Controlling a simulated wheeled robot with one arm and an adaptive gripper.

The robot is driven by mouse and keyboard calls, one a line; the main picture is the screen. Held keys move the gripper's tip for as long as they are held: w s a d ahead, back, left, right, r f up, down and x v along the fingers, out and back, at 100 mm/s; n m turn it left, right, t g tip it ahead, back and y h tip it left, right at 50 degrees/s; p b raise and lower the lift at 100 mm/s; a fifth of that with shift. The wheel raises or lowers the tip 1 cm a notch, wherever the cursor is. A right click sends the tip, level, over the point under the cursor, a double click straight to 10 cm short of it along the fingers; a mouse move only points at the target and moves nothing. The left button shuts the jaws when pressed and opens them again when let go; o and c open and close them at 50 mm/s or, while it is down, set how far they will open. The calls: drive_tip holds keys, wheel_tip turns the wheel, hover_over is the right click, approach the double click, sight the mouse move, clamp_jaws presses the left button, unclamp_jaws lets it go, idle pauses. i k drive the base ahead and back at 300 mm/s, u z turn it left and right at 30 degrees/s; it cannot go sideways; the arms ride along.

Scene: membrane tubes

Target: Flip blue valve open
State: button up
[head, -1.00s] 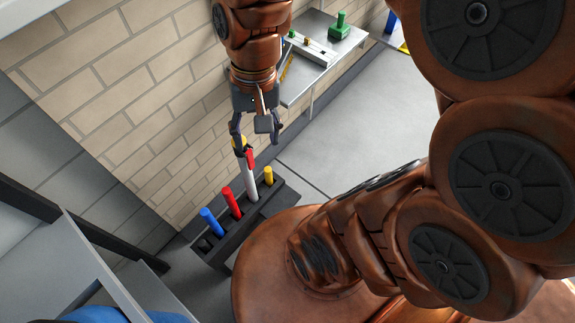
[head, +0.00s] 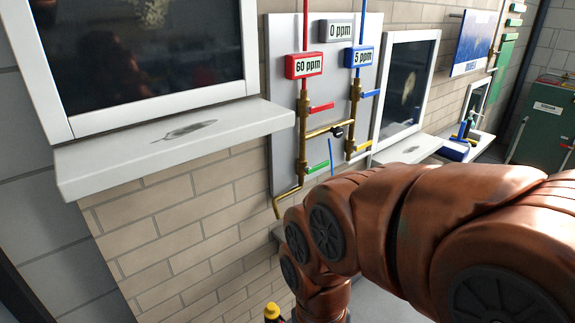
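The blue valve handle (head: 370,93) sticks out sideways to the right from the right brass pipe (head: 355,112), below the blue "5 ppm" display (head: 359,57). It lies about level, across the upright pipe. It is on the grey wall panel (head: 285,110). My arm comes in from the right and bends down below the panel, apart from the blue handle. My gripper is outside the picture, past the bottom edge. A yellow-topped thing (head: 272,310) shows at the bottom edge; I cannot tell whether it is held.
The panel also has a red handle (head: 321,107), a green handle (head: 318,167) and a yellow handle (head: 360,146). A red "60 ppm" display (head: 304,65) and a grey "0 ppm" display (head: 337,31) sit above. A white sill (head: 170,145) juts out at left.

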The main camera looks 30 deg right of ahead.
sight(364, 95)
drive_tip(key=k, duration=0.5)
drive_tip(key=z, duration=1.8)
drive_tip(key=i, duration=1.05)
drive_tip(key=u, duration=1.8)
